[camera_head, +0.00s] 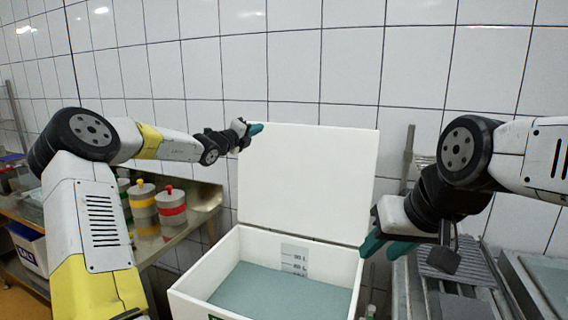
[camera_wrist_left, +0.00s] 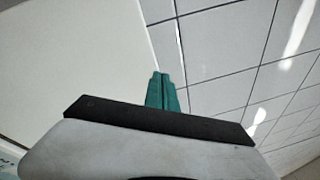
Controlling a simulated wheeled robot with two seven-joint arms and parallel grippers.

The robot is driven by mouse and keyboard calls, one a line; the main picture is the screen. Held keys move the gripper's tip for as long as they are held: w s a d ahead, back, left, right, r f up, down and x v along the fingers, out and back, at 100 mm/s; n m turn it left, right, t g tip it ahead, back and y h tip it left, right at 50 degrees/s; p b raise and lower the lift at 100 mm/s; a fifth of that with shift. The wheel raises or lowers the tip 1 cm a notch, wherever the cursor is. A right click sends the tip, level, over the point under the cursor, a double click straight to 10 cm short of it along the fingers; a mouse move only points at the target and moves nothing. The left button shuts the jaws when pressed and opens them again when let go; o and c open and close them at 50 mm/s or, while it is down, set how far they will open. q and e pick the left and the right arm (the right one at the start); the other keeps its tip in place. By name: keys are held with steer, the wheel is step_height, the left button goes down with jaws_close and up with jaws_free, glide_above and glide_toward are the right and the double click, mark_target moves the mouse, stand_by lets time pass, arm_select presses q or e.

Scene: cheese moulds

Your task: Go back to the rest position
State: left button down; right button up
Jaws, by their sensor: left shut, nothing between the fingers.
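My left gripper (camera_head: 256,128) is raised in front of the top left corner of the white box's open lid (camera_head: 310,185). Its teal fingers (camera_wrist_left: 162,92) are together and empty in the left wrist view, with the lid and the tiled wall behind them. I cannot tell whether they touch the lid. My right gripper (camera_head: 378,243) hangs at the right of the box, near the lid's lower right corner. Its teal fingers point down and left. They are partly hidden by the hand, so their opening is unclear.
The white box (camera_head: 262,242) stands open at the centre with a grey-green surface inside and a level scale. At left, a metal shelf (camera_head: 190,220) holds several banded containers (camera_head: 172,205). At right are a dark ridged plate (camera_head: 455,262) and a metal basin (camera_head: 540,275).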

arm_select(q)
steer(key=s+d+m+g+h, duration=0.2)
steer(key=s+d+m+g, duration=0.2)
steer(key=s+d+m, duration=0.65)
steer(key=s+d+f+m+g+y, duration=0.15)
steer(key=s+d+m+g, duration=0.45)
steer(key=s+m, duration=0.65)
steer(key=s+a+f+m+y, duration=0.2)
steer(key=s+a+m, duration=0.3)
steer(key=s, duration=0.4)
steer(key=s+a+f+m+y, duration=0.3)
steer(key=s+a+f+m, duration=0.1)
steer(key=s+m, duration=0.4)
steer(key=s+a+f+m+y, duration=0.2)
steer(key=s+a+m, duration=0.4)
steer(key=s, duration=0.5)
steer(key=shift+s+a+f+m, duration=0.25)
steer(key=shift+s+f+m, duration=0.1)
steer(key=shift+f+m, duration=0.15)
